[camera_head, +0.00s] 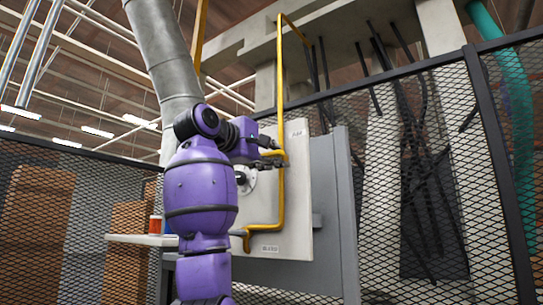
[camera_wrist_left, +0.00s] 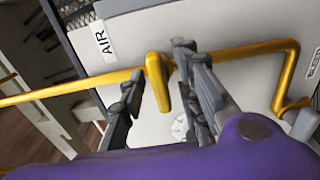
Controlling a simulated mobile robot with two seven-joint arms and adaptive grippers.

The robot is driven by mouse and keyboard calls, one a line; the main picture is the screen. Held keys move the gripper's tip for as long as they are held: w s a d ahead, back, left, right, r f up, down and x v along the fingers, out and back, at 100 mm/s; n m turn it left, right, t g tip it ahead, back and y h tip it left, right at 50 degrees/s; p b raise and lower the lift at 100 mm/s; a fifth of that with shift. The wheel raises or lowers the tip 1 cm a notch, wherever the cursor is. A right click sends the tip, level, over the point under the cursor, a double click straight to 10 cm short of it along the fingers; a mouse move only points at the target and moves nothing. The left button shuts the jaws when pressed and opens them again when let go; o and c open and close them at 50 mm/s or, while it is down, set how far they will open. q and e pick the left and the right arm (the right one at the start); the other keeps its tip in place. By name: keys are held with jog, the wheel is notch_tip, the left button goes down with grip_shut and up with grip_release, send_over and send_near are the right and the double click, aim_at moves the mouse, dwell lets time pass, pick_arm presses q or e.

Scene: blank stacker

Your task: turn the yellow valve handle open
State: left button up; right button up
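The yellow valve handle (camera_wrist_left: 158,82) is a short, thick lever on a thin yellow pipe (camera_wrist_left: 240,50) in the left wrist view. My left gripper (camera_wrist_left: 160,62) is open, with one dark finger on each side of the handle. Gaps show along the fingers, but I cannot tell whether a fingertip touches the handle. In the head view my left gripper (camera_head: 275,153) is at the yellow pipe (camera_head: 281,80) in front of a pale panel (camera_head: 297,190). The handle is hard to make out there. My right gripper is not in view.
An "AIR" label (camera_wrist_left: 103,41) is on the panel near the handle. A round gauge-like disc (camera_wrist_left: 180,127) is partly hidden behind a finger. Mesh fencing (camera_head: 400,200) stands to the right, and a shelf with a red can (camera_head: 155,224) is at the left.

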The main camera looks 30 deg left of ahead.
pick_arm(q)
jog(key=shift+s, duration=0.1)
jog(key=shift+c, duration=0.3)
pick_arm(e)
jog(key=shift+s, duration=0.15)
pick_arm(q)
grip_shut()
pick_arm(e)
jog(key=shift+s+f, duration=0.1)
pick_arm(q)
jog(key=shift+m, duration=0.3)
jog(key=m, duration=0.3)
jog(key=shift+m, duration=0.3)
jog(key=m, duration=0.4)
jog(key=shift+a+m, duration=0.1)
jog(key=shift+m, duration=0.2)
jog(key=m, duration=0.4)
jog(key=shift+m, duration=2.5)
